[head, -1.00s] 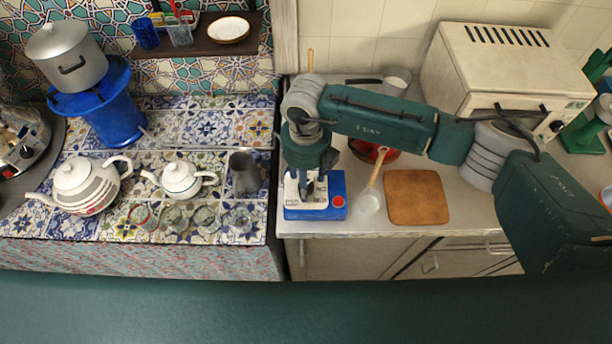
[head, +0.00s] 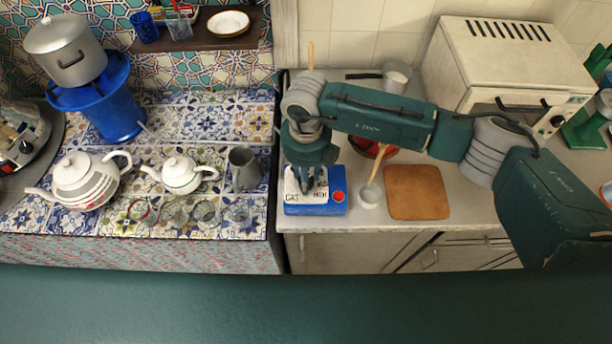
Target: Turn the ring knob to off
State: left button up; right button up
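A blue box (head: 316,209) with a white patterned top stands at the left front of the grey counter. A red round knob or button (head: 339,196) sits on its right side. My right gripper (head: 306,187) points down at the white top, left of the red part. Its dark fingers are small and hide part of the top. I cannot tell how far apart they are or whether they touch anything. No part is clearly recognisable as the ring knob; it may be hidden under the gripper. My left gripper is not in view.
A white ladle or cup (head: 369,195) and a brown board (head: 416,192) lie right of the box. A cream oven (head: 510,65) stands behind right. Left, on the tiled surface, are a large teapot (head: 85,182), a small teapot (head: 181,175), a grey jug (head: 244,169) and glasses.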

jog(key=n+b, duration=0.2)
jog(key=b, duration=0.2)
jog(key=n+b, duration=0.2)
jog(key=b, duration=0.2)
jog(key=n+b, duration=0.3)
jog(key=b, duration=0.1)
jog(key=shift+f, duration=0.25)
jog(key=shift+c, duration=0.2)
jog(key=shift+r+n+b, duration=0.25)
jog(key=shift+n+b, duration=0.55)
jog(key=shift+b, duration=0.15)
jog(key=o, duration=1.2)
jog(key=shift+r, duration=0.1)
notch_tip(320, 180, up, 12)
jog(key=shift+f, duration=0.1)
